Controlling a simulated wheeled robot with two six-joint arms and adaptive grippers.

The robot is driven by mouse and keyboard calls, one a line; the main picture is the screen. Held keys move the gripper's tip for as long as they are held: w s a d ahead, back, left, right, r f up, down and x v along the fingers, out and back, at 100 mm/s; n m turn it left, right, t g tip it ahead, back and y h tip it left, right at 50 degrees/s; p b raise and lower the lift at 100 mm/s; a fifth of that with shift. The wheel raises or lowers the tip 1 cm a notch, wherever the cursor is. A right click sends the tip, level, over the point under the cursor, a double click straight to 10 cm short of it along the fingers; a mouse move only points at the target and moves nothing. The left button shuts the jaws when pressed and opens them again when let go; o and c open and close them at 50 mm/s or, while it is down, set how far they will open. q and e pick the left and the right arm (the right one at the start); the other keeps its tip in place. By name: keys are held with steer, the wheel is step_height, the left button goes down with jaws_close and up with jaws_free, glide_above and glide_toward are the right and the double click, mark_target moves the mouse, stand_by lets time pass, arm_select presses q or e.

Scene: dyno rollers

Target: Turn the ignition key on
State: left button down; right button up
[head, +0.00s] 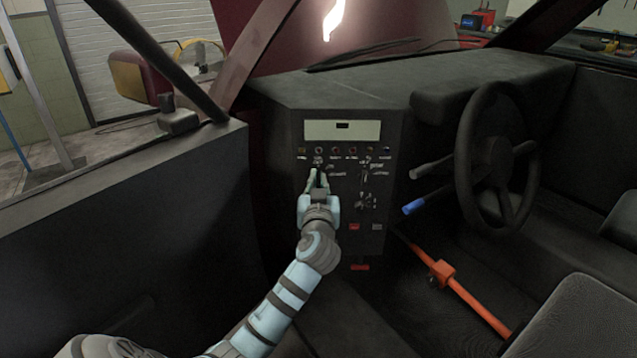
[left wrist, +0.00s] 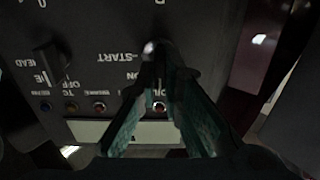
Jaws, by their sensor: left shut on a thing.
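The dark control panel (head: 345,265) stands in the middle of the car's dashboard. My left gripper (head: 319,178) reaches its upper left part, just below the row of small lights. In the left wrist view my left gripper's fingers (left wrist: 158,60) close together at the ignition spot, beside the upside-down START lettering. They are shut on the ignition key, of which only a small bright bit (left wrist: 149,47) shows between the tips. The fingers hide most of the key, and I cannot tell its angle. My right gripper is not in view.
A black knob (left wrist: 50,60) sits beside the ignition. A steering wheel (head: 492,160) with a blue-tipped stalk (head: 414,207) is to the right. An orange bar (head: 472,299) crosses the footwell. The door (head: 120,220) stands at the left.

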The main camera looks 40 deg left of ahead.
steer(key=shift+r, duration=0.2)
arm_select(q)
steer(key=m+p, duration=0.2)
steer(key=shift+d+r+m, duration=0.1)
steer(key=shift+m, duration=0.3)
steer(key=m+p, duration=0.1)
steer(key=m, duration=0.3)
steer(key=m+p, duration=0.1)
steer(key=m, duration=0.1)
steer(key=shift+w+d+f+p, duration=0.15)
steer(key=shift+w+f+p, duration=0.1)
steer(key=shift+p, duration=0.1)
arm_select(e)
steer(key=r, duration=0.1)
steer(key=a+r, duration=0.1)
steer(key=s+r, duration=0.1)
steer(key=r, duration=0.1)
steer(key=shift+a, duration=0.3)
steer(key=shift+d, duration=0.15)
arm_select(q)
steer(key=c, duration=1.7)
jaws_free()
